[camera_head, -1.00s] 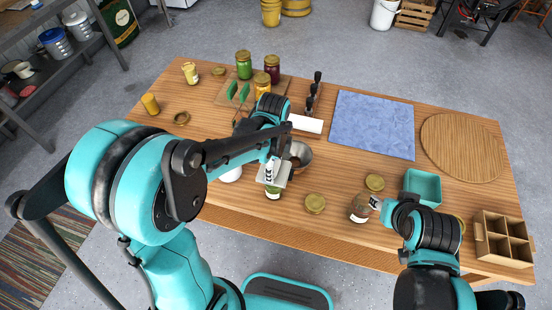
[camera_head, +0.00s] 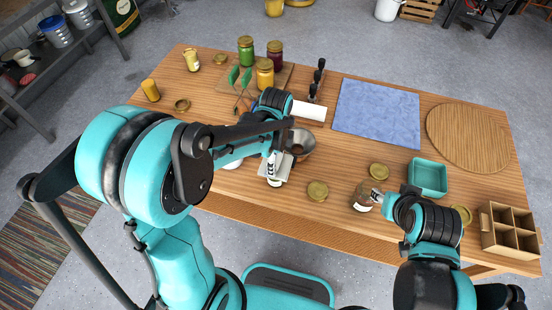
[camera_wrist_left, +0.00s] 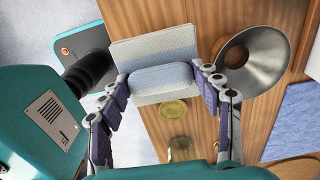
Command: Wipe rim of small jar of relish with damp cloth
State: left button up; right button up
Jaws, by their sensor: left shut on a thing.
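My left gripper (camera_head: 271,168) is shut on a folded pale grey-blue cloth (camera_wrist_left: 160,76), which spans between its fingers in the left wrist view.
A metal funnel-shaped bowl (camera_head: 300,144) stands close behind the cloth. Loose gold lids (camera_head: 318,190) and a teal tray (camera_head: 428,177) lie to the right.

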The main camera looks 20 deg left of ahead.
pick_arm(q)
jog(key=shift+f+b, duration=0.35)
jog(key=shift+f, duration=0.05)
dwell(0.4)
jog(key=n, duration=0.4)
jog(key=m, duration=0.3)
jog(key=shift+m, duration=0.4)
jog(key=m, duration=0.4)
jog(key=shift+b, duration=0.3)
